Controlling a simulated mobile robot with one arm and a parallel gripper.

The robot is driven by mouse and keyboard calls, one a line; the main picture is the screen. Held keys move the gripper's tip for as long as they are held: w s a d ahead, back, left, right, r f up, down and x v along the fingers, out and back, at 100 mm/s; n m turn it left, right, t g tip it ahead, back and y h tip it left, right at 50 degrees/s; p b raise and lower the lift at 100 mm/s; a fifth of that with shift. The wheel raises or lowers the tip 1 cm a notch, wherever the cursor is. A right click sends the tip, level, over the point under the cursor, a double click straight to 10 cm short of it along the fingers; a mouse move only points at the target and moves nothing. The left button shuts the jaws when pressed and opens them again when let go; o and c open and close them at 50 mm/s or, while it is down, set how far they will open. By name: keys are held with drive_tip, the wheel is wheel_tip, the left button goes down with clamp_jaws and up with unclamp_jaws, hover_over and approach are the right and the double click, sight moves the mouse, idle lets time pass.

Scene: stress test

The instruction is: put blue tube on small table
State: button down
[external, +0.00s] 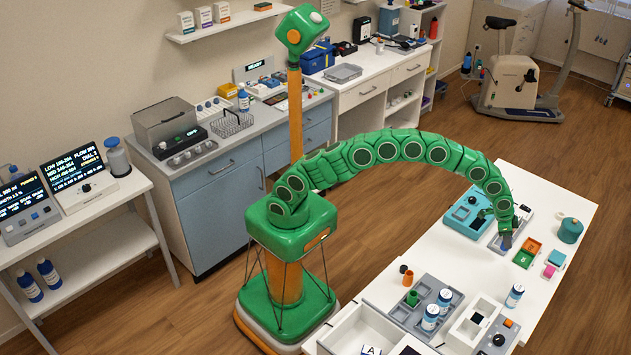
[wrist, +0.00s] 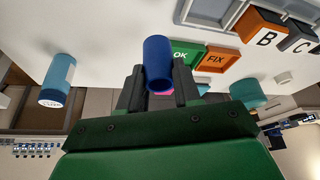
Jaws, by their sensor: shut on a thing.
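In the wrist view a plain dark-blue tube (wrist: 158,62) stands out between the two dark fingers of my gripper (wrist: 159,85). The fingers are shut on it, one at each side. In the external view my gripper (external: 505,241) points down over the far part of the white table (external: 572,196) at the right, by a grey tray. The tube cannot be made out there. I cannot tell how high it is above the surface. Which table is the small one is not clear; a white table with shelves (external: 98,258) also stands at the far left.
Near my gripper are a teal case (external: 467,214), green (external: 524,259) and orange (external: 533,246) blocks, a pink block (external: 549,271) and a teal jar (external: 570,231). Labelled bottles and grey trays (external: 425,290) crowd the near end.

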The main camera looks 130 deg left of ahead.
drive_tip(key=s+d+r, duration=0.5)
drive_tip(key=s+r, duration=0.1)
drive_tip(key=s, duration=0.3)
drive_tip(key=d+r+m+h, duration=0.15)
drive_tip(key=d+r, duration=0.25)
drive_tip(key=d, duration=1.5)
drive_tip(key=d+r+m, duration=0.3)
drive_tip(key=d, duration=1.6)
drive_tip(key=shift+s+d+f+n+g+y, duration=0.6)
drive_tip(key=shift+s+d+f+n+y, duration=1.15)
drive_tip(key=shift+d+n, duration=2.95)
drive_tip(key=shift+h, duration=0.3)
drive_tip(key=shift+s+d+f, duration=0.1)
drive_tip(key=shift+f, duration=3.65)
drive_tip(key=shift+f, duration=0.25)
drive_tip(key=c, duration=0.7)
unclamp_jaws()
drive_tip(key=shift+r, duration=0.1)
